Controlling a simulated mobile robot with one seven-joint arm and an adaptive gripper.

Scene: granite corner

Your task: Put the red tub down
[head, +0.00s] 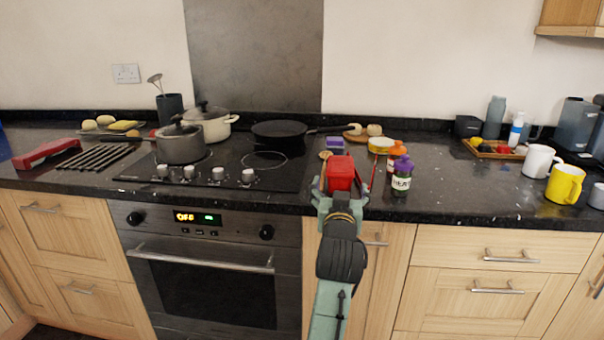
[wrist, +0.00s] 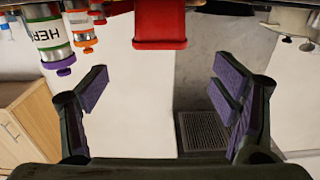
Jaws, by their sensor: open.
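The red tub (head: 341,172) is at the front of the black counter (head: 455,198), just right of the hob, and appears to rest there. My gripper (head: 345,184) is open, with its fingers reaching up on either side of the tub in the head view. In the wrist view, which looks upside down, the tub (wrist: 160,24) is at the top middle. It lies beyond the spread purple-padded fingers of my gripper (wrist: 161,72), with a gap to each side. The tub's underside contact is hidden.
A purple-capped herb bottle (head: 402,175) stands close to the right of the tub, with an orange-topped jar (head: 397,155) behind it. A purple box (head: 334,143) is behind the tub. The hob (head: 225,165) is to the left. Clear counter lies farther right, before the mugs.

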